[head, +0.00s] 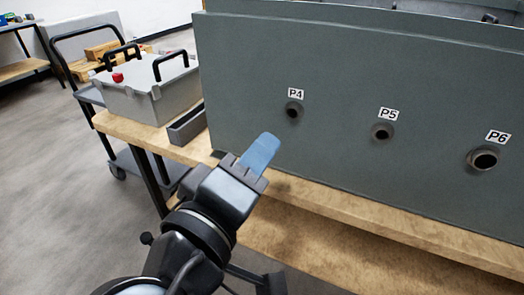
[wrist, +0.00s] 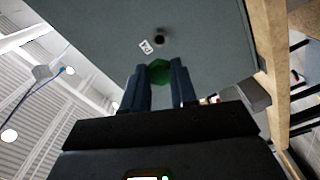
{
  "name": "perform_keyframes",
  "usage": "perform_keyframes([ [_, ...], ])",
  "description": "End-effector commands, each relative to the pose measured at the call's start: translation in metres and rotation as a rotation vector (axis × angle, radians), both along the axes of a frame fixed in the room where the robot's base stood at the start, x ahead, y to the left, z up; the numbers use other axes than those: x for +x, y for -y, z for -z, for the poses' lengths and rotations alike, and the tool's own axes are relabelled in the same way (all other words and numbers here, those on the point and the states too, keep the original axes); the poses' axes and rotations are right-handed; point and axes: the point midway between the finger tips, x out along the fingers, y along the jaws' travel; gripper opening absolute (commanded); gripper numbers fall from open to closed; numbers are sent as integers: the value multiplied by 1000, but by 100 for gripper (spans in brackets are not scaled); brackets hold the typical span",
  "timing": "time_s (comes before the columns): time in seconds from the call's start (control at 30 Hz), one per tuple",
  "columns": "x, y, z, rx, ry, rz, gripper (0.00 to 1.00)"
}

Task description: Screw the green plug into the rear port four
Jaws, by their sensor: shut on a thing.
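The port P4 (head: 293,111) is a dark round hole in the grey-green panel (head: 340,70), under its white label. It also shows in the wrist view (wrist: 159,37), next to the label and a short way beyond the plug. My gripper (head: 262,152) is in front of the panel, below and left of P4. In the wrist view, its two fingers (wrist: 162,88) are shut on the green plug (wrist: 159,71). The plug is apart from the port in that view. In the head view the plug is hidden behind the blue-grey finger.
Ports P5 (head: 382,131) and P6 (head: 484,159) lie to the right on the same panel. The wooden bench edge (head: 330,205) runs below the panel. A grey lidded box (head: 150,90) and a small dark tray (head: 188,124) stand left of the panel.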

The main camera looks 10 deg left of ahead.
Motion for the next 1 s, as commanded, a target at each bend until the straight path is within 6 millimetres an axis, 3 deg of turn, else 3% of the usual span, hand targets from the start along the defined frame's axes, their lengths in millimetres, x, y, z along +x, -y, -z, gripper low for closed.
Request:
perform_keyframes([
  [0.63,53,20,0,1,0,3,0],
  [1.0,55,20,-4,-245,-91,0,0],
])
